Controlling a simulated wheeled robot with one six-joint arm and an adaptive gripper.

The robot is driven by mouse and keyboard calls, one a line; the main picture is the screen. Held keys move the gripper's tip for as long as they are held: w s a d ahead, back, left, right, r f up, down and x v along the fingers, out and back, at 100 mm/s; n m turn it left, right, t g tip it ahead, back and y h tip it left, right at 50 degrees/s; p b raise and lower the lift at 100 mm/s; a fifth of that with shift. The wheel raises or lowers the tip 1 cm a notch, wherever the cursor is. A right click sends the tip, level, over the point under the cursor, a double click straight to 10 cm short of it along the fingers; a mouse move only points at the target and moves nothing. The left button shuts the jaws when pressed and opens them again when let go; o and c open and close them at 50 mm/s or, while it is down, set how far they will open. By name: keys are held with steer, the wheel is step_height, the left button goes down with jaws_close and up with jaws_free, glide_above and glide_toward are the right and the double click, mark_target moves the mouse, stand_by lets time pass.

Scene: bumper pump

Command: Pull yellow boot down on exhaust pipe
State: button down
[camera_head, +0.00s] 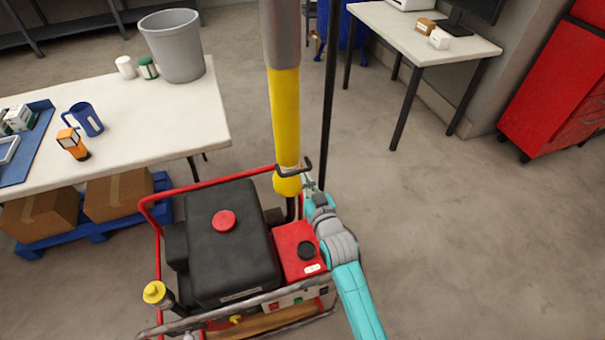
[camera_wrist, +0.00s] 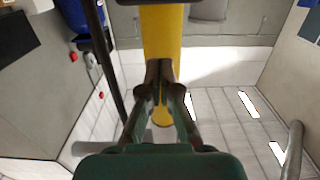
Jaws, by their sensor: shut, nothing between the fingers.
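The yellow boot (camera_head: 285,115) is a long yellow sleeve hanging upright from a grey hose (camera_head: 281,35), with a wider rounded lower end (camera_head: 287,186). A dark handle (camera_head: 294,169) crosses it just above that end. A dark pipe (camera_head: 291,208), apparently the exhaust, shows just below the boot; I cannot tell whether they touch. My gripper (camera_head: 308,182) is beside the boot's lower end, on its right. In the wrist view my gripper (camera_wrist: 160,72) has its fingers together and empty, in front of the yellow boot (camera_wrist: 162,35), hiding part of it. Contact is unclear.
The engine unit (camera_head: 232,240) with its red frame (camera_head: 160,240) stands below and left of my gripper. A dark vertical pole (camera_head: 329,90) rises close behind it. A white table (camera_head: 120,125) is at left, a desk (camera_head: 430,40) at back right. The floor at right is clear.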

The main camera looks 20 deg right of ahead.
steer(key=shift+s+r, duration=0.15)
steer(key=shift+s, duration=2.2)
steer(key=s+f+g, duration=0.1)
steer(key=s+f, duration=0.2)
steer(key=s, duration=0.8)
steer(key=s+f, duration=0.2)
steer(key=s, duration=1)
steer(key=s+r, duration=0.4)
steer(key=s, duration=0.6)
steer(key=s+r+g, duration=0.1)
steer(key=s+r, duration=0.3)
steer(key=s, duration=0.7)
steer(key=shift+a+g, duration=0.15)
steer(key=shift+g, duration=0.15)
steer(key=shift+r, duration=0.1)
